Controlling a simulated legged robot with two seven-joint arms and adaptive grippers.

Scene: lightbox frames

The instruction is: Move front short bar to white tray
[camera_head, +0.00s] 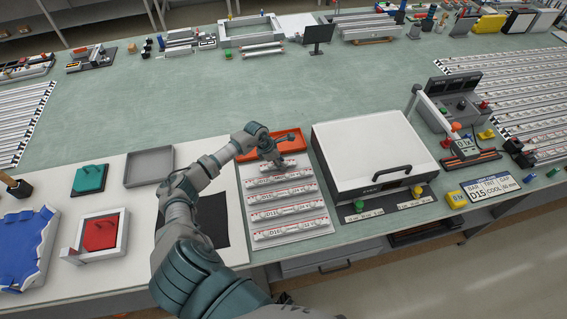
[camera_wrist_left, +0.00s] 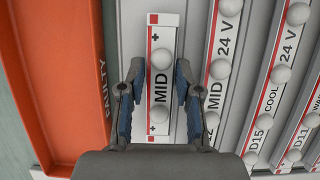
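A short white bar marked MID (camera_wrist_left: 160,82) with a red edge stripe and two round white knobs lies in a slot of the bar rack (camera_wrist_left: 196,30), at the end beside the orange tray. My left gripper (camera_wrist_left: 159,95) is open, with one finger on each side of this bar. In the head view my left gripper (camera_head: 278,163) is low over the rack's far end and partly hides the short bar. A white-rimmed tray (camera_head: 122,238) with a red block stands at lower left; I cannot tell if it is the task's white tray. My right gripper is not in view.
The orange tray (camera_head: 298,143), marked FAULTY in the wrist view, adjoins the rack. Longer bars (camera_head: 283,212) fill the other slots. A lightbox (camera_head: 365,150) with a black handle stands right of the rack. A grey tray (camera_head: 149,166) is empty. The green table behind has free room.

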